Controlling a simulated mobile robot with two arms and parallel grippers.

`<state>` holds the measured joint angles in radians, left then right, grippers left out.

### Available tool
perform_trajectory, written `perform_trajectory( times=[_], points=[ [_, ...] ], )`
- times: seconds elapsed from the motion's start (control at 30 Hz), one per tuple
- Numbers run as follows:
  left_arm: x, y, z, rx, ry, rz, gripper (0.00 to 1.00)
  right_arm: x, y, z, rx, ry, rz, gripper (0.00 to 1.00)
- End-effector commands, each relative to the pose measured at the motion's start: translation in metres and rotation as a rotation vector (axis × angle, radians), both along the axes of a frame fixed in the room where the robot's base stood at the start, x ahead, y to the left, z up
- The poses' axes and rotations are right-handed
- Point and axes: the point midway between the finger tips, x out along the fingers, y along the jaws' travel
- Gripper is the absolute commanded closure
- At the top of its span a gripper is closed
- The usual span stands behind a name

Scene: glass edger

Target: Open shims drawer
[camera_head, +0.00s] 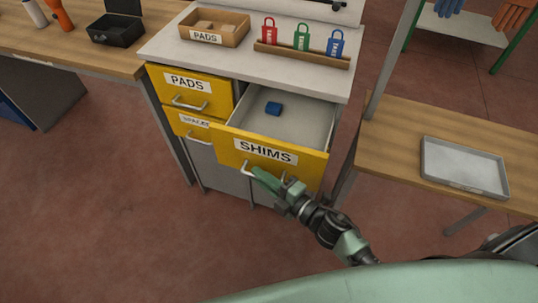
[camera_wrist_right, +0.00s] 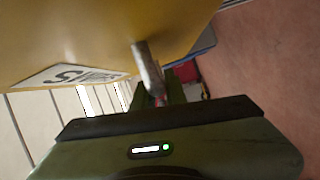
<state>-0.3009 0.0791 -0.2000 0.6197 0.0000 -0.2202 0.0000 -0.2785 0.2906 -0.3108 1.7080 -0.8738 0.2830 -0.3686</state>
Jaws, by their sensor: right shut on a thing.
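The yellow shims drawer (camera_head: 232,147) is pulled well out of the white-topped cabinet, and its light inside shows. A small blue block (camera_head: 273,108) lies in it. My right gripper (camera_head: 262,178) is at the drawer's front, below the SHIMS label, shut on the drawer handle (camera_head: 248,169). In the right wrist view the metal handle (camera_wrist_right: 148,68) runs down from the yellow drawer front (camera_wrist_right: 180,25) to between the fingers, which are mostly hidden. My left gripper is not in view.
The closed PADS drawer (camera_head: 163,86) and another closed yellow drawer (camera_head: 176,122) are left of the shims drawer. A wooden PADS box (camera_head: 232,41) and several coloured padlock tags stand on top. A table with a grey tray (camera_head: 430,164) is at right. Floor in front is clear.

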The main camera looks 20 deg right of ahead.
Motion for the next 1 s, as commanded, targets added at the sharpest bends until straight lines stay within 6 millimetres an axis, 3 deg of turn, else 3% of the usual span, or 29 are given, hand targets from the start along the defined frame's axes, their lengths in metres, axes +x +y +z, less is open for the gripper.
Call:
perform_trajectory(
  times=[0.2,0.4,0.9,0.93,1.0],
  points=[
    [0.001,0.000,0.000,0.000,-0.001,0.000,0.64,-0.035,0.022,-0.002,0.002,0.005,-0.002,1.00],
    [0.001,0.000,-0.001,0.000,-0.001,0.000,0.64,-0.050,0.033,-0.002,0.000,0.004,-0.001,1.00],
    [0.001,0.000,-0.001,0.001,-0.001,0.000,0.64,-0.055,0.037,-0.001,-0.001,0.002,0.000,1.00],
    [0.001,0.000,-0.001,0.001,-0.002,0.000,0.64,-0.055,0.037,-0.001,-0.001,0.002,0.000,0.82],
    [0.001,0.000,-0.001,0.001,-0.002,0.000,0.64,-0.055,0.037,-0.001,-0.001,0.002,0.000,0.66]
  ],
)
